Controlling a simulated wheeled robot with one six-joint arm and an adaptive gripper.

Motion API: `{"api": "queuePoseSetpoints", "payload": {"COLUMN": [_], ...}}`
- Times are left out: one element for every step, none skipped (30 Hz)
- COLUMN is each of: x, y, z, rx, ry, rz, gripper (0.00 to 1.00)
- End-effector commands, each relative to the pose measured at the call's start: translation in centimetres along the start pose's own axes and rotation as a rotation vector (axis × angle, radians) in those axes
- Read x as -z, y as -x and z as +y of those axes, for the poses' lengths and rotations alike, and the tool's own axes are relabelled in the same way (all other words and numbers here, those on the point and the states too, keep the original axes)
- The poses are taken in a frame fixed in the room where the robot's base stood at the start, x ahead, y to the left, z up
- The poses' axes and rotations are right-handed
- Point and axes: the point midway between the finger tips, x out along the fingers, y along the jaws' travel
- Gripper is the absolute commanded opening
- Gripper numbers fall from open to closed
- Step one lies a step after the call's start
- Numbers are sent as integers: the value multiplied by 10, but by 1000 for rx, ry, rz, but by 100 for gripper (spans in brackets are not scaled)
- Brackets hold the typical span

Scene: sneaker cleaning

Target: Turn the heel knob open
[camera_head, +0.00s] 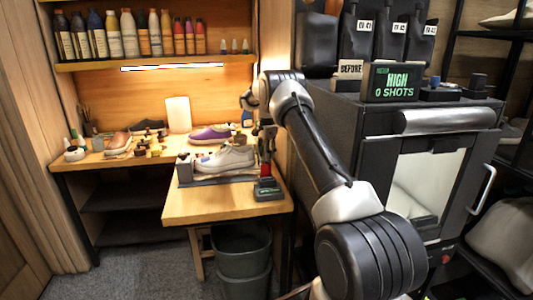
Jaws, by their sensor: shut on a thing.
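A pale grey sneaker (225,159) sits on a dark low stand (214,179) on the front wooden bench, its higher ankle end towards the right. A grey and black block (184,166) stands at the stand's left end. My arm reaches in from the lower right, and my gripper (266,146) points down at the right end of the sneaker. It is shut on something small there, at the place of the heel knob. The knob itself is hidden or too small to make out, so its turn does not show.
A black and red upright tool (266,188) stands close by my gripper. A large dark cabinet (372,160) stands right. The bench front is clear, with a grey bin (241,250) below.

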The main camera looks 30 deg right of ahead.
Motion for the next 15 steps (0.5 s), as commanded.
{"api": "queuePoseSetpoints", "payload": {"x": [-3,-4,-4,-4,-4,-4,-4,-4,-4,-4,-4,-4,-4,-4,-4], "y": [-11,-11,-11,-11,-11,-11,-11,-11,-11,-11,-11,-11,-11,-11,-11], "z": [4,4,4,4,4,4,4,4,4,4,4,4,4,4,4], "rx": [-18,-18,-18,-18,-18,-18,-18,-18,-18,-18,-18,-18,-17,-17,-17], "ry": [31,43,52,53,53,52,51,51,55,68,91,139,181,225,279], "rz": [-9,-9,-10,-10,-10,-10,-10,-10,-10,-11,-11,-11,-12,-12,-13], "gripper": [20,20,20,20,20,19,19,19,19,19,20,20,20,20,20]}}
